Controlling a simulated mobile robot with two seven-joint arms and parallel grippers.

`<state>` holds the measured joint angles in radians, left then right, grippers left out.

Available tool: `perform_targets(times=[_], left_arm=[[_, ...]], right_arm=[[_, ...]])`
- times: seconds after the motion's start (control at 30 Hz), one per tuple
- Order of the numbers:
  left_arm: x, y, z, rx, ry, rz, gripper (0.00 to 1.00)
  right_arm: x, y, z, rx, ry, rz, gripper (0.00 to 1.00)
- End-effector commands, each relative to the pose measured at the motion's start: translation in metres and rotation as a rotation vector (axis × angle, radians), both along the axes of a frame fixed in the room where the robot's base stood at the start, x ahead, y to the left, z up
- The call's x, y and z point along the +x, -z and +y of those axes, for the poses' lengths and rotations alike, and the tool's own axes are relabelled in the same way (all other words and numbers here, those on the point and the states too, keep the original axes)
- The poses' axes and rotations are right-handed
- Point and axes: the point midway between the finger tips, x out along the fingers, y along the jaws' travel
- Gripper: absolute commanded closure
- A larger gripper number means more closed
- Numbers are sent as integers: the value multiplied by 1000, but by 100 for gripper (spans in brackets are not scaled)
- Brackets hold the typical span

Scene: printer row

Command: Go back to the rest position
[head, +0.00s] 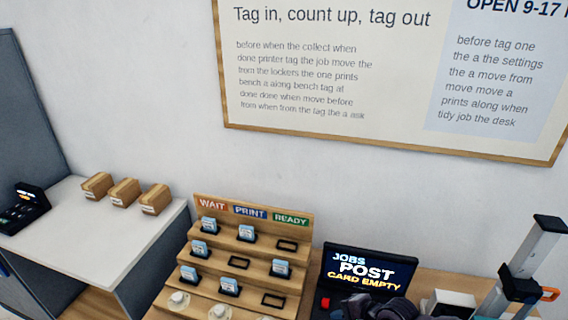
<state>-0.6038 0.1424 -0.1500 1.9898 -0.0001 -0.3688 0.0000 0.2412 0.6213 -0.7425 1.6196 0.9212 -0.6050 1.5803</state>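The stepped wooden rack (252,262) has columns labelled WAIT, PRINT and READY. Blue-and-white cards (246,233) stand in slots under WAIT and PRINT, and one (280,267) is under READY. Other READY slots (287,246) look empty. Round white pieces (179,300) sit on the lowest visible step.
A dark screen (366,268) reads "JOBS POST CARD EMPTY". A tall silver post (533,250) with a black-and-orange clamp stands at right. Three small wooden boxes (124,192) and a dark device (24,207) sit on the white left counter (80,232). A wall board (330,70) hangs behind.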

Motion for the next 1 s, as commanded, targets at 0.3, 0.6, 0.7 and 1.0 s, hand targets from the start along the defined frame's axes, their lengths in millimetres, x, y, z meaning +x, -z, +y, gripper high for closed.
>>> perform_targets(times=[0.3,0.6,0.7,1.0], left_arm=[[0,1,0,0,0,-1,100],[0,8,0,0,0,-2,100],[1,11,0,0,0,-3,100],[1,22,0,0,0,-4,100]], right_arm=[[31,-46,5,-355,-376,-596,100],[22,-72,-3,-789,-572,-1066,100],[8,-71,-19,-978,-601,-1159,100],[-64,-40,-87,-1350,-589,-1083,100]])
